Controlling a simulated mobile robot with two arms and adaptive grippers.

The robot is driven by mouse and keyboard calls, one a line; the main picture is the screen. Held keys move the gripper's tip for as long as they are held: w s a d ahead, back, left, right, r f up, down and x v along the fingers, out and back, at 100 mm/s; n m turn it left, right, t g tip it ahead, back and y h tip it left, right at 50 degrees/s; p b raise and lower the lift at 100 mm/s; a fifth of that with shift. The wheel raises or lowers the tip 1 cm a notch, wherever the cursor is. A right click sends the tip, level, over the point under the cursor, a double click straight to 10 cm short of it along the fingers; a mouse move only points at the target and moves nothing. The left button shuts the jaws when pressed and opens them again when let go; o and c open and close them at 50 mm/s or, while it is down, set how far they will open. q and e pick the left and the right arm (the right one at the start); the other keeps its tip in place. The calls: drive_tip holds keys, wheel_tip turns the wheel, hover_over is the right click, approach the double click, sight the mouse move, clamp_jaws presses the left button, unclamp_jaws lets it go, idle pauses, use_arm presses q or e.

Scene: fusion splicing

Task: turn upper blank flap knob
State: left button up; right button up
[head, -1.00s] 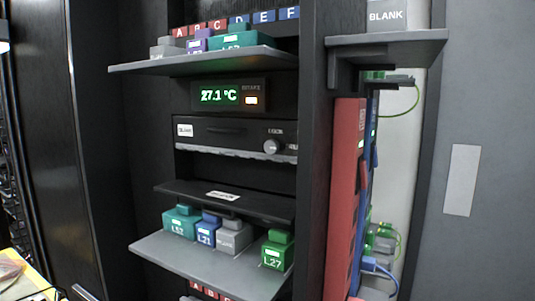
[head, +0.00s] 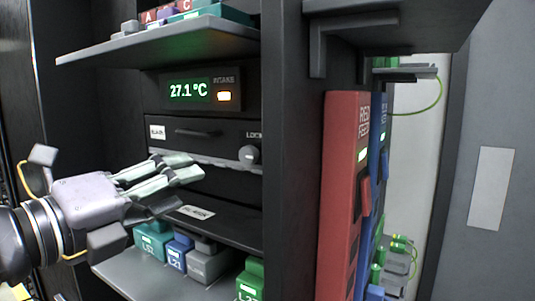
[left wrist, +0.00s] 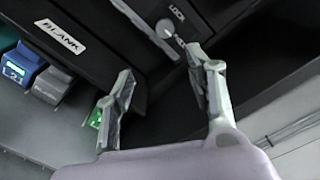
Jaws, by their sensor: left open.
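The upper blank flap (head: 205,142) is a dark closed panel with a white label and a slot-like handle, below the temperature display. Its round grey knob (head: 249,154) sits at the right end under the word LOCK. The knob also shows in the left wrist view (left wrist: 166,28), ahead of and between the fingers. My left gripper (head: 190,167) is open and empty, left of the knob and apart from it. Its two spread fingers show in the left wrist view (left wrist: 160,64). My right gripper is not in view.
A lower flap labelled BLANK (head: 196,212) juts out below. Under it a grey shelf (head: 125,275) holds teal, blue, grey and green modules. Another shelf (head: 160,47) juts out above the display (head: 200,90). A dark post and a red panel (head: 340,200) stand at right.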

use_arm(q)
drive_tip(key=p, duration=0.2)
approach(246, 157)
drive_tip(key=p+x, duration=0.2)
drive_tip(key=x, duration=0.6)
drive_tip(key=shift+r, duration=0.1)
drive_tip(key=shift+w+d, duration=0.25)
drive_tip(key=shift+w, duration=0.05)
drive_tip(key=shift+w+d, duration=0.1)
drive_tip(key=shift+w, duration=0.1)
drive_tip(key=shift+s, duration=0.1)
drive_tip(key=c, duration=1)
drive_tip(key=shift+c, duration=0.8)
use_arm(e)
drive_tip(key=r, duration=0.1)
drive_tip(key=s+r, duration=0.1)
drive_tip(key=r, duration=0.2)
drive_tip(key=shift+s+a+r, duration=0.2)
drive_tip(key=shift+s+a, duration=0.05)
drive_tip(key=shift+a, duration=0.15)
